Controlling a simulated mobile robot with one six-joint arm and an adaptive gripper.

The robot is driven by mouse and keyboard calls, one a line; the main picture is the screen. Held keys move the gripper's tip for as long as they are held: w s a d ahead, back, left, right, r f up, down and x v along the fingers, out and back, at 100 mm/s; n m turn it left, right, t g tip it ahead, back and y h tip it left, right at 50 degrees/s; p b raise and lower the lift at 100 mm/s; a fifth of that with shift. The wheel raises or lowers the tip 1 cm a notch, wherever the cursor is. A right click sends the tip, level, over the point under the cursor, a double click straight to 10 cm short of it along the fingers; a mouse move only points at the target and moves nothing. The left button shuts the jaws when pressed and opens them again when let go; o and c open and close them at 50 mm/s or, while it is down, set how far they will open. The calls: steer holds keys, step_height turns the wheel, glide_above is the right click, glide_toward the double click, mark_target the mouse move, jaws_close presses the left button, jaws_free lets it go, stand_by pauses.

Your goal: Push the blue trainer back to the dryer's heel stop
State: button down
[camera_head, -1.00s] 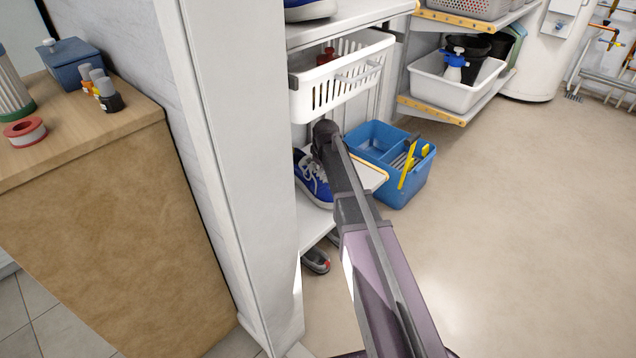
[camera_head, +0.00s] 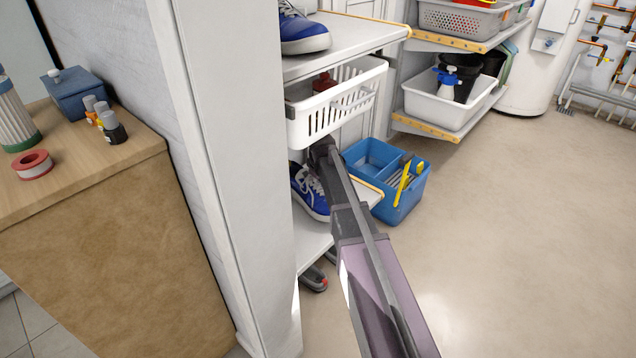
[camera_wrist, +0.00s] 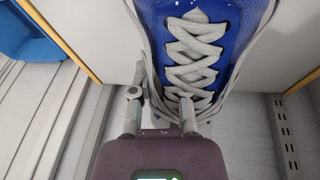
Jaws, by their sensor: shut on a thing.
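The blue trainer (camera_head: 306,192) with white laces stands on a low white shelf, partly behind my arm in the head view. In the wrist view the trainer (camera_wrist: 222,50) fills the top middle, its laces running down toward my gripper. My gripper (camera_wrist: 162,104) is shut on the trainer at the lower end of its lacing; the exact part between the fingers is hard to see. In the head view the gripper's fingertips are hidden. I cannot pick out the dryer's heel stop in either view.
A white basket (camera_head: 338,104) hangs just above. Another blue shoe (camera_head: 303,34) sits on the shelf above that. A blue caddy (camera_head: 399,207) stands at right, and a dark shoe (camera_head: 314,279) lies below. A white post (camera_head: 230,150) is close at left. Floor at right is clear.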

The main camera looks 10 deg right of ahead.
steer(key=s+a+r+p, duration=0.1)
steer(key=s+a, duration=0.1)
steer(key=s, duration=1.3)
steer(key=shift+s+a+r, duration=0.4)
steer(key=d+r+m+h+p, duration=0.2)
steer(key=d+r+m+p, duration=0.6)
steer(key=d+r+p, duration=2.4)
step_height(320, 180, up, 24)
steer(key=a+n+p, duration=0.2)
steer(key=p, duration=2.2)
steer(key=a+r+n+y+p, duration=0.1)
steer(key=a+r+n+p, duration=0.1)
steer(key=a, duration=0.6)
steer(key=a+r+n+y+p, duration=0.1)
steer(key=a+r+n+p, duration=0.1)
steer(key=a+n, duration=0.3)
steer(key=a, duration=0.4)
steer(key=shift+a+r, duration=0.15)
steer(key=shift+a, duration=0.1)
